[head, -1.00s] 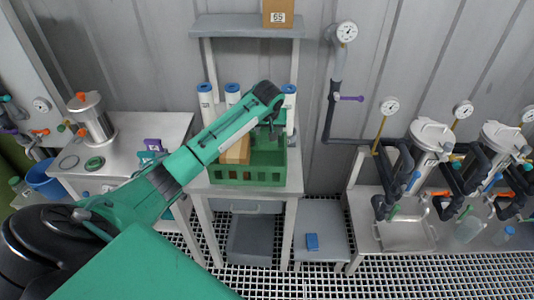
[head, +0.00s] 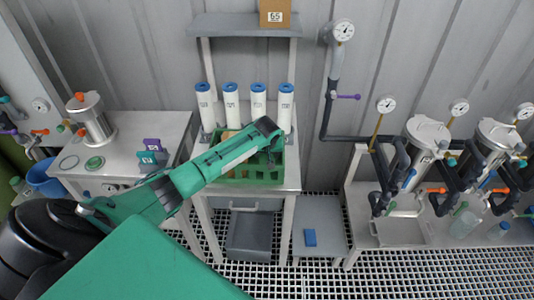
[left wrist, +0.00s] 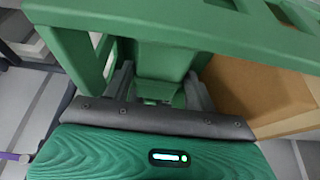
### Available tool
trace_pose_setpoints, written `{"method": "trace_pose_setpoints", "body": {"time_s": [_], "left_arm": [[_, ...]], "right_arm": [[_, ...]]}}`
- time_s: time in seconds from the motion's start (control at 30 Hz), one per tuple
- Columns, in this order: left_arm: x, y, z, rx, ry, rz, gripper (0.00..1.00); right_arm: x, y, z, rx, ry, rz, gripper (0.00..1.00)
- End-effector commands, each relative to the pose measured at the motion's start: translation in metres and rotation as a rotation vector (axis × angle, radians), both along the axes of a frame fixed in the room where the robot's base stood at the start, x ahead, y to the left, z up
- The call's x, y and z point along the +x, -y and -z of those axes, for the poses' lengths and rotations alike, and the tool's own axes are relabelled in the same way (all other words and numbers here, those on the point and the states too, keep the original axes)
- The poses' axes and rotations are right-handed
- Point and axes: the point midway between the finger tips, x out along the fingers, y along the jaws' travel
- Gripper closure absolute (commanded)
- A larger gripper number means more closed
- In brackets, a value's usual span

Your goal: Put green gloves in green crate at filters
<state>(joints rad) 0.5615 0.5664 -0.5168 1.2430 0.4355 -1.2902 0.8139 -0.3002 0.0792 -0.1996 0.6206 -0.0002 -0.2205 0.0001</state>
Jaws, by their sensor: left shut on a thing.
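The green crate (head: 262,176) stands on the table below the white filters. My left gripper (head: 270,152) points down into the crate from above, small and partly hidden in the head view. In the left wrist view the two fingers (left wrist: 160,92) are shut on a green piece, seemingly the green gloves (left wrist: 164,62). The gloves are between the fingers, inside or just above the crate, whose green wall (left wrist: 190,22) shows close by. Whether they touch the crate floor cannot be told. My right gripper is not in view.
A cardboard box (left wrist: 255,90) sits in the crate beside the gripper. Several white filters (head: 258,101) with blue caps stand behind the crate. A shelf (head: 245,31) with a box (head: 276,12) is above.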

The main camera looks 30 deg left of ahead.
Motion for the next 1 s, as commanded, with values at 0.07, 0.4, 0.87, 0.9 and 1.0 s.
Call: {"method": "trace_pose_setpoints", "body": {"time_s": [0.07,0.4,0.87,0.9,1.0], "left_arm": [[0.000,0.000,0.000,0.000,0.000,0.000,0.65],[0.000,0.000,0.010,-0.001,0.001,-0.001,0.65],[0.000,0.000,0.011,0.000,0.001,0.000,0.34],[0.000,0.000,0.010,0.000,0.001,0.000,0.34],[0.001,-0.001,0.002,0.001,0.002,0.000,0.34]], "right_arm": [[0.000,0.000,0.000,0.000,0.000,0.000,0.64],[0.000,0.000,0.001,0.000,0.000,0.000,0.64],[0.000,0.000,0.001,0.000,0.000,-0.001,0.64],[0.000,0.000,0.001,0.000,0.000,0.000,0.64],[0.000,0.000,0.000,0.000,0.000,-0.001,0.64]]}}
